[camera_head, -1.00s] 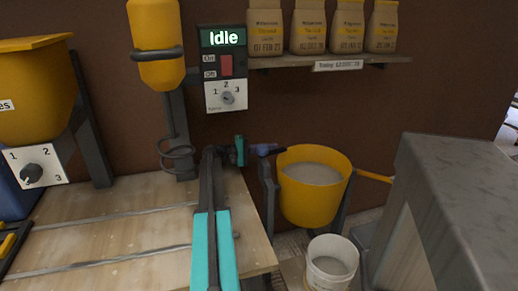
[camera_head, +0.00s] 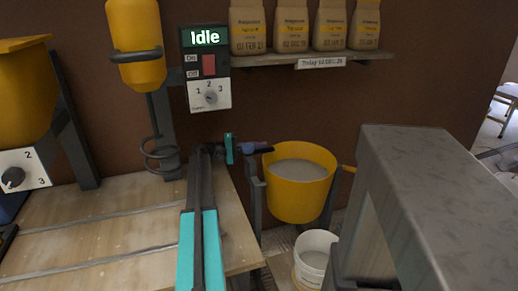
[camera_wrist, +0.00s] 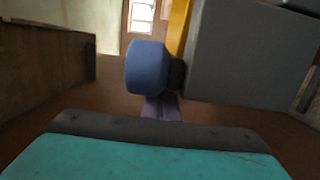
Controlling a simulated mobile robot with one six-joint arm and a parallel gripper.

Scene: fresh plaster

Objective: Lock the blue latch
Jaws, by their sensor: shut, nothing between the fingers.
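The blue latch (camera_wrist: 147,67) shows in the wrist view as a rounded blue knob on a short dark stem, beside a grey plate and a yellow bar. My gripper (camera_wrist: 160,107) appears there as shut, purplish fingers just below the knob. I cannot tell whether they touch it. In the head view my gripper (camera_head: 256,148) reaches the left rim of the yellow tub (camera_head: 298,190), which holds grey plaster and hangs in a dark frame. The latch is too small or hidden to make out clearly there.
A wooden bench (camera_head: 110,225) is on the left. A white bucket (camera_head: 314,258) stands below the tub. A large grey block (camera_head: 430,180) fills the right foreground. A control box reading "Idle" (camera_head: 207,65) and a shelf of bags (camera_head: 350,56) are on the wall.

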